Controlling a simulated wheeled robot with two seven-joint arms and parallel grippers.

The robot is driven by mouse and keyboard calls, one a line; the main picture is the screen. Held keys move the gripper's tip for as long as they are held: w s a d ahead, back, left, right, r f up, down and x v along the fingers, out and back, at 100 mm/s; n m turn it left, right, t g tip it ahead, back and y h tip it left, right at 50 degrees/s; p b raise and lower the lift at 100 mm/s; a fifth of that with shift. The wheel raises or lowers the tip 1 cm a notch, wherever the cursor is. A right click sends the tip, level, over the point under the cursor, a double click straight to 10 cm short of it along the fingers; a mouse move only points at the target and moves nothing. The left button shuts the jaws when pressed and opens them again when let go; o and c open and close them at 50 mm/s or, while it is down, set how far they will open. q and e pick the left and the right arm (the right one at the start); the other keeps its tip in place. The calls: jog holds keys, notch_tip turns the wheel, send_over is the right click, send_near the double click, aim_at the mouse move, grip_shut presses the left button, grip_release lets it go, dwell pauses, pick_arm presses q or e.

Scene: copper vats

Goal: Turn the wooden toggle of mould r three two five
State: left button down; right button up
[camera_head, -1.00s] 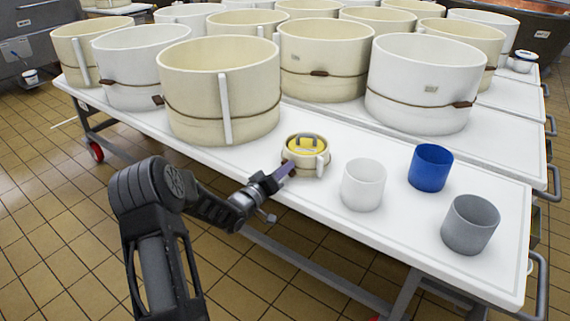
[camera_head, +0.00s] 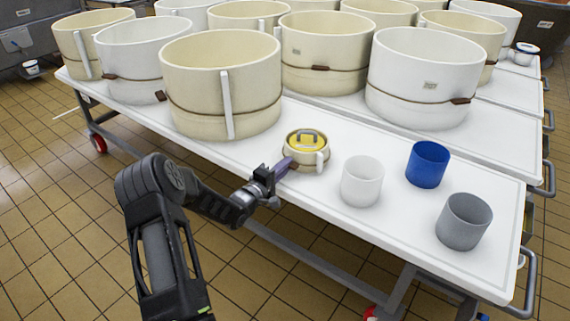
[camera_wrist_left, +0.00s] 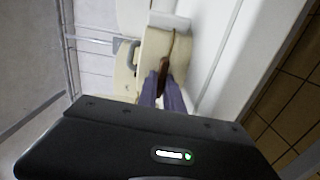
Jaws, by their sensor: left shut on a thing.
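A small round cream mould (camera_head: 293,162) with a yellow lid (camera_head: 306,143) and a grey handle stands near the front edge of the white table. A pale upright strip is on its side. My left gripper (camera_head: 286,165) reaches it from the left with purple fingers. In the left wrist view, the fingers (camera_wrist_left: 163,88) are shut on a brown wooden toggle (camera_wrist_left: 163,68) at the side of the cream mould (camera_wrist_left: 153,45). The toggle is hidden by the fingers in the head view. I cannot read a label on this mould. My right gripper is out of view.
A white cup (camera_head: 361,181), a blue cup (camera_head: 428,164) and a grey cup (camera_head: 464,221) stand to the right on the white table (camera_head: 405,236). Several large cream and white moulds (camera_head: 222,85) with cords and brown toggles stand behind. Tiled floor lies in front.

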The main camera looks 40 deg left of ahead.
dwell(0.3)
pick_arm(q)
jog(key=shift+f, duration=0.1)
jog(key=c, duration=1.5)
grip_release()
jog(key=shift+s, duration=0.1)
jog(key=s+p, duration=0.1)
jog(key=s, duration=0.6)
jog(key=shift+s+p, duration=0.3)
